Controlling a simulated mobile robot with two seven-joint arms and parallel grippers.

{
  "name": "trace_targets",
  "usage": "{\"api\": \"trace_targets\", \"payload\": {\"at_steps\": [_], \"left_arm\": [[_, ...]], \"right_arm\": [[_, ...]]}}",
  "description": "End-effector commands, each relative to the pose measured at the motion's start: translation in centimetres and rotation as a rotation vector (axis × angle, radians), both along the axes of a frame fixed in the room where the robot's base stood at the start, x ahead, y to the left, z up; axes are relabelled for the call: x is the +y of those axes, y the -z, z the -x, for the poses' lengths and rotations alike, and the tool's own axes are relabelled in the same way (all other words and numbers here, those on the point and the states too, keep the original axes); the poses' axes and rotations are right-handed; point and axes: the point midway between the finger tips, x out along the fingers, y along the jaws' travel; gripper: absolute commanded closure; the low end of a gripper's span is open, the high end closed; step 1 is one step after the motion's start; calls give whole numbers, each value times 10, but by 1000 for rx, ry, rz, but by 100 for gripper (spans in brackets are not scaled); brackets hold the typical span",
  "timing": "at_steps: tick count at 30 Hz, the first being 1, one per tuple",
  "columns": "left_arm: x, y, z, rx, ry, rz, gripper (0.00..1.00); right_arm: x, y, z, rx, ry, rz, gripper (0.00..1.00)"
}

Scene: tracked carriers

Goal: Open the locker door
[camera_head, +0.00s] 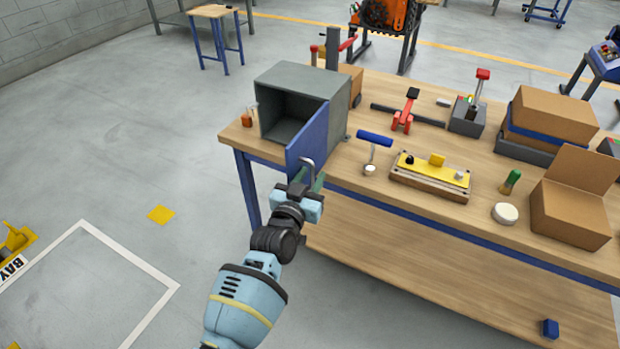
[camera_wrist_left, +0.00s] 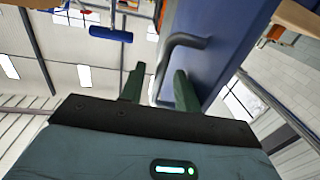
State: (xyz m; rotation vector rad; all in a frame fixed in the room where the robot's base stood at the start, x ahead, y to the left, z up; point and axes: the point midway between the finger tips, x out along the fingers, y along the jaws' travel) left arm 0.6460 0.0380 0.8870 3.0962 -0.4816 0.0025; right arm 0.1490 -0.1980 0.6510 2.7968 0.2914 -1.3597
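The grey locker (camera_head: 302,82) stands on the workbench at its left end. Its blue door (camera_head: 307,138) is swung out from the right side, and the dark empty inside (camera_head: 287,118) shows. The door also shows in the left wrist view (camera_wrist_left: 222,38). A grey bent handle (camera_head: 308,163) is on the door. My left gripper (camera_head: 309,180) is at this handle. In the left wrist view the two green fingers (camera_wrist_left: 158,84) are apart, with the handle bar (camera_wrist_left: 184,41) between them and gaps visible beside it. My right gripper is not in view.
The wooden workbench (camera_head: 480,168) carries a blue-handled T-shaped tool (camera_head: 374,138), a yellow-topped fixture (camera_head: 432,172), a red clamp (camera_head: 406,108) and cardboard boxes (camera_head: 570,222). A small orange bottle (camera_head: 247,119) stands left of the locker. The floor (camera_head: 110,150) left of the bench is mostly clear.

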Motion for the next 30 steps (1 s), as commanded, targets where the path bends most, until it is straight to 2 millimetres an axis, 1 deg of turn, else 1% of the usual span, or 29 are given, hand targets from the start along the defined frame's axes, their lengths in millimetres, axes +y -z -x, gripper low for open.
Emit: {"api": "trace_targets", "payload": {"at_steps": [5,8,15,21,25,30], "left_arm": [[1,1,2,2,0,-1,68],[3,1,8,2,0,0,68],[13,1,41,1,0,-1,68],[20,1,64,1,0,0,68],[23,0,72,1,0,0,68],[24,0,75,1,0,0,68]], "right_arm": [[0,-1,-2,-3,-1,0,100],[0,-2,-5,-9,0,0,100],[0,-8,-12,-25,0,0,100],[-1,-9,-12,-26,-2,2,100],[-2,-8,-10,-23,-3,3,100],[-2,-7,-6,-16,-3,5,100]]}}
